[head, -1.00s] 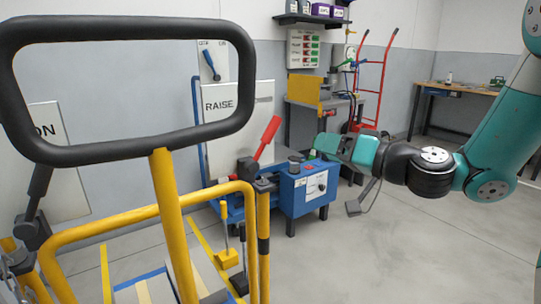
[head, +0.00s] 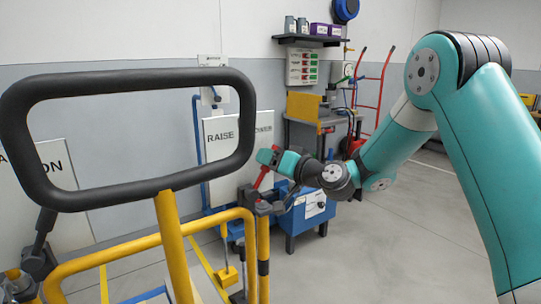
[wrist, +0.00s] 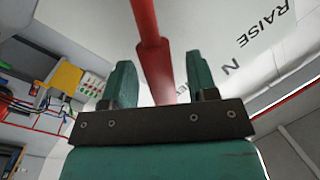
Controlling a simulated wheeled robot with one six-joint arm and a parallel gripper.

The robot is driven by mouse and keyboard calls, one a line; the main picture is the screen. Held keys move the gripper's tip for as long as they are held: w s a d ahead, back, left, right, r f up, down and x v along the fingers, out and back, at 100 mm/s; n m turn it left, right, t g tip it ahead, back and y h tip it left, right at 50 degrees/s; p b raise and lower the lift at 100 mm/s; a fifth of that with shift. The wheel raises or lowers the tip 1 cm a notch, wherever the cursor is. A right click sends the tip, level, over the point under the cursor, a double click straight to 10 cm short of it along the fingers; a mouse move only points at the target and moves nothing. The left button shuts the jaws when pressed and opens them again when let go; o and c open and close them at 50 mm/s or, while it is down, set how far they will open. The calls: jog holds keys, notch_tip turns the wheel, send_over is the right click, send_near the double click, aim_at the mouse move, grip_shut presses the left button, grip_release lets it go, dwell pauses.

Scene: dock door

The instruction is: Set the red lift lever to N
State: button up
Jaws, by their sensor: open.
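The red lift lever (head: 262,178) stands tilted in front of a white sign board (head: 223,140) marked RAISE. In the wrist view the red lever (wrist: 152,55) runs down between my two teal fingers, with a gap on each side. The board (wrist: 235,50) behind it shows RAISE and a letter N. My gripper (head: 268,156) is open at the upper part of the lever; it also shows in the wrist view (wrist: 160,85). My gripper hides part of the lever in the head view.
A yellow frame (head: 170,245) with a black loop handle (head: 125,78) stands in front at the left. A blue box (head: 305,215) is below my arm. A workbench (head: 315,115) and a red hand truck (head: 372,90) stand behind. The floor at right is clear.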

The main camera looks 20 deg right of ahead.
jog(key=shift+w+a, duration=0.15)
jog(key=shift+w, duration=0.15)
grip_shut()
